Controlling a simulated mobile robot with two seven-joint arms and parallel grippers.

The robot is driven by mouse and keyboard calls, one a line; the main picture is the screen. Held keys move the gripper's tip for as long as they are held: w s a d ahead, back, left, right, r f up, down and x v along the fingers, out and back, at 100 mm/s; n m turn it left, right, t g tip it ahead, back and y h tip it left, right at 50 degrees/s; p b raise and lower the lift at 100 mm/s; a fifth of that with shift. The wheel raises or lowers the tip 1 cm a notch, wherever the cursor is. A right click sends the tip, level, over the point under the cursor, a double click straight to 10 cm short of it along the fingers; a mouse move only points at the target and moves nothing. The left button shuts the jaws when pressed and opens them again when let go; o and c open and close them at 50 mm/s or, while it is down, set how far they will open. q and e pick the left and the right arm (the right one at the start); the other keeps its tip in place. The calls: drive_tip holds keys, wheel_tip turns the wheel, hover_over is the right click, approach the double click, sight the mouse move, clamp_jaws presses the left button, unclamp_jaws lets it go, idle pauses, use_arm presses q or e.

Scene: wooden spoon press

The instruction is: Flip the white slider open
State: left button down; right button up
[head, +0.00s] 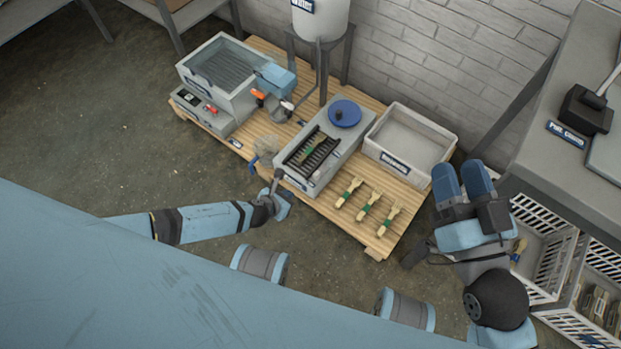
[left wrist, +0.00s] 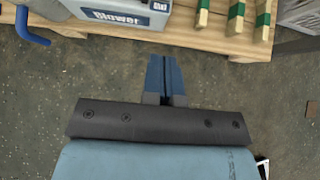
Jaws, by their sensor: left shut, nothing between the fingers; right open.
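I cannot pick out the white slider with certainty in either view. The grey blower machine (head: 345,146) stands on the wooden pallet, with a dark slotted rack and a blue round lid on top. In the left wrist view its front carries a "Blower" label (left wrist: 114,17) and a small "OUT" label (left wrist: 159,5). My left gripper (head: 283,207) is in front of the blower, apart from it. Its blue fingers (left wrist: 166,76) are shut and empty over the floor. My right gripper (head: 463,187) is open and empty at the right, beyond the pallet.
Several wooden pieces with green bands (head: 370,206) lie on the pallet (head: 385,243). An empty grey bin (head: 450,142) stands behind. White crates (head: 545,285) stand right. Floor before the pallet is clear.

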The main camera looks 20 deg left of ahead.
drive_tip(key=shift+f, duration=0.1)
use_arm(q)
drive_tip(key=b, duration=0.7)
approach(314, 178)
drive_tip(key=x, duration=0.4)
drive_tip(key=f+x, duration=0.1)
drive_tip(key=x, duration=0.1)
drive_tip(key=shift+s+a+r, duration=0.1)
drive_tip(key=shift+s+a, duration=0.05)
drive_tip(key=shift+s, duration=0.25)
drive_tip(key=shift+w, duration=0.5)
drive_tip(key=shift+w+d+r, duration=0.1)
drive_tip(key=shift+d, duration=0.15)
use_arm(e)
wheel_tip(314, 178, down, 9)
drive_tip(key=n+g, duration=0.1)
drive_tip(key=g, duration=0.2)
drive_tip(key=shift+w+a+g, duration=0.25)
drive_tip(key=shift+w+g, duration=0.05)
drive_tip(key=shift+w, duration=0.05)
